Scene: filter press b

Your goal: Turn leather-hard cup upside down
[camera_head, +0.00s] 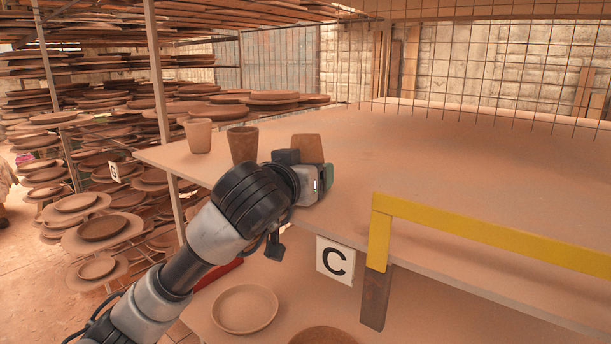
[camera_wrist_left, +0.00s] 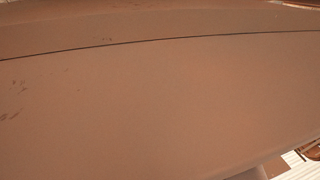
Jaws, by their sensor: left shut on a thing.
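Three brown clay cups are at the left end of the shelf board. A pale cup (camera_head: 198,136) and a darker cup (camera_head: 242,145) stand upright, rims up. A third, reddish-brown cup (camera_head: 308,148) is at my left gripper (camera_head: 318,179), which is shut on it. Its lower part is hidden behind the gripper. It looks slightly narrower at the top, and no open mouth shows there. I cannot tell whether it touches the board. A brown surface (camera_wrist_left: 160,100) fills most of the left wrist view, crossed by a thin dark line. My right gripper is not in view.
The shelf board (camera_head: 440,150) is clear to the right, with wire mesh behind it. A yellow frame (camera_head: 480,232) crosses its front edge, near a "C" sign (camera_head: 335,261). Plates (camera_head: 245,309) lie on the lower shelf. Racks of plates stand at left.

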